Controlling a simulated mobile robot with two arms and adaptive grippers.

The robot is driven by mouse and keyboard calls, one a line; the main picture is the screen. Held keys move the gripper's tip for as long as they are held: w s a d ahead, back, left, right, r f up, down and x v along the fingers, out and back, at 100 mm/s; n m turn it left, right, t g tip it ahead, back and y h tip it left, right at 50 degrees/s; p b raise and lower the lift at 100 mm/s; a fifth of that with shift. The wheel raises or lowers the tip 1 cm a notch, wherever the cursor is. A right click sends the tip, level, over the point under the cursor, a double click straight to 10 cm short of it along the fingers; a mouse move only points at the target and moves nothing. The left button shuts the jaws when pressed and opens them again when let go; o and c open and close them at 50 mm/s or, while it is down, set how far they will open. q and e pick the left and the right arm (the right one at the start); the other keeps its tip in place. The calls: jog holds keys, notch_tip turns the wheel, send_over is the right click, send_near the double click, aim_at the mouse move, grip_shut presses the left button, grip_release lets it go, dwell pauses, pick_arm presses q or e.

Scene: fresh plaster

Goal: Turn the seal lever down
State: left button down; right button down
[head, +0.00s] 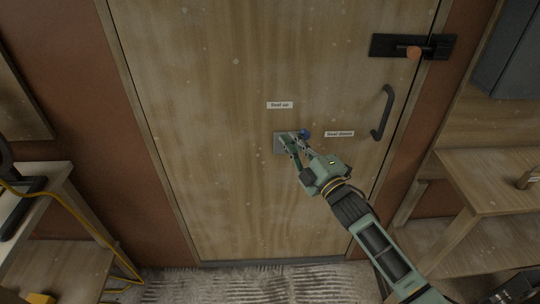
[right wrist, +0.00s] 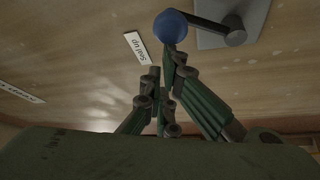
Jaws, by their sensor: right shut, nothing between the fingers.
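The seal lever has a blue ball knob (head: 305,133) and a grey mounting plate (head: 277,146) on the wooden door. In the head view its knob points right and slightly up from the plate, toward the "Seal down" label (head: 339,134). The "Seal up" label (head: 280,105) is above the plate. My right gripper (head: 290,140) is shut and empty, in front of the plate and partly hiding the lever. In the right wrist view, the gripper tips (right wrist: 164,58) are close beside the blue knob (right wrist: 170,26); contact is unclear. My left gripper is out of view.
A black door handle (head: 385,112) and a black latch with an orange knob (head: 413,52) are at the door's right side.

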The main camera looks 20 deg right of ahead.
aim_at(309, 135)
jog(key=d+m+t+h+b, duration=0.1)
jog(key=m+b, duration=0.1)
jog(key=m, duration=0.1)
jog(key=s+d+f+m+t+h+b, duration=0.1)
jog(key=d+m, duration=0.1)
jog(key=m, duration=0.1)
jog(key=d+f+m+t+h+b, duration=0.1)
jog(key=d+m+b, duration=0.1)
jog(key=m, duration=0.1)
jog(key=shift+s+f+h+b, duration=0.2)
jog(key=shift+f+h+b, duration=0.1)
jog(key=shift+h, duration=0.1)
jog(key=shift+s+d+f, duration=0.1)
jog(key=shift+d+f, duration=0.05)
jog(key=shift+d, duration=0.05)
